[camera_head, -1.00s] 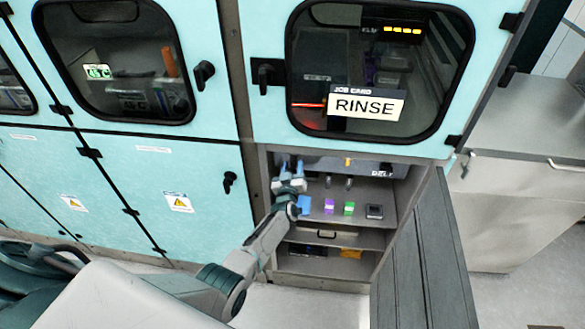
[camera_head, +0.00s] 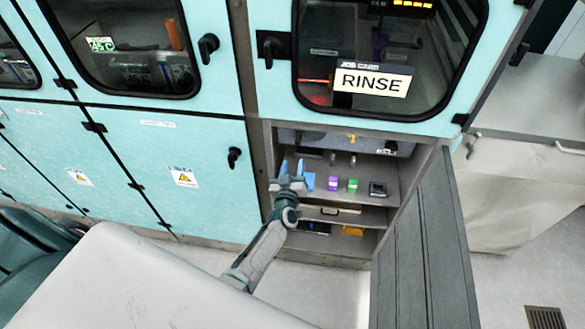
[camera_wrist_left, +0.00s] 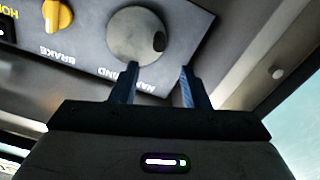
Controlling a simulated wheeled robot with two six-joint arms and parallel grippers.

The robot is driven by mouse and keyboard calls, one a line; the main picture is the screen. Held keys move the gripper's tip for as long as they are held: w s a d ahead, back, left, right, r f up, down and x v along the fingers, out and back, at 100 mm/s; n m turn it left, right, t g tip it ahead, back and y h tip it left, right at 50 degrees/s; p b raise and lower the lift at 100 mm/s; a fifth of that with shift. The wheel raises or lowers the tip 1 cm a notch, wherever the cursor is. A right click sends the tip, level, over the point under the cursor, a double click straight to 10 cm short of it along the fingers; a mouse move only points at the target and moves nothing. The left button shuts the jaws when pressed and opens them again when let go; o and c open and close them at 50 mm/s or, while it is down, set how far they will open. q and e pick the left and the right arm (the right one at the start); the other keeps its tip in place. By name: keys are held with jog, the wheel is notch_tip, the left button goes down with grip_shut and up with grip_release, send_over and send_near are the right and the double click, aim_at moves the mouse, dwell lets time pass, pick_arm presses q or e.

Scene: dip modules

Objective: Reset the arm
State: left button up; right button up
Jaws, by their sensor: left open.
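My left gripper (camera_head: 291,172) is open in the head view, its two blue fingers pointing up at the front of the open lower cabinet (camera_head: 262,165). In the left wrist view its fingers (camera_wrist_left: 156,88) stand apart with nothing between them. Beyond them is a grey control panel (camera_wrist_left: 85,42) with a round knob (camera_wrist_left: 136,36) and a yellow knob (camera_wrist_left: 57,15). A blue module (camera_head: 309,181), a purple module (camera_head: 333,183) and a green module (camera_head: 352,185) stand on the cabinet shelf, just right of the gripper. My right gripper is not in view.
A dark device (camera_head: 377,189) stands at the shelf's right. The cabinet door (camera_head: 425,250) hangs open on the right. A RINSE card (camera_head: 374,81) is on the window above. Floor is clear around the arm.

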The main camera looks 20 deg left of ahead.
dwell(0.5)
pick_arm(q)
jog(key=s+f+m+g+h+b, duration=0.1)
jog(key=s+f+m+g+b, duration=0.1)
jog(key=s+f, duration=0.7)
jog(key=s+f+m+g+h+b, duration=0.1)
jog(key=s+f+g+h+b, duration=0.3)
jog(key=f, duration=0.8)
jog(key=s+f+m+g+y, duration=0.1)
jog(key=s+f+m, duration=0.1)
jog(key=s+f, duration=0.75)
jog(key=s+a+f+g+b, duration=0.1)
jog(key=s+f+g, duration=0.2)
jog(key=s+f, duration=0.3)
jog(key=s+a+f+m+g+b, duration=0.1)
jog(key=s+f, duration=0.6)
jog(key=s, duration=0.9)
jog(key=s+a+f+m+g+b, duration=0.1)
jog(key=s+f+g+b, duration=0.2)
jog(key=s, duration=0.9)
notch_tip(320, 180, down, 4)
jog(key=shift+a+f+g, duration=0.15)
jog(key=shift+a+g, duration=0.25)
jog(key=shift+g, duration=0.7)
jog(key=shift+w, duration=0.1)
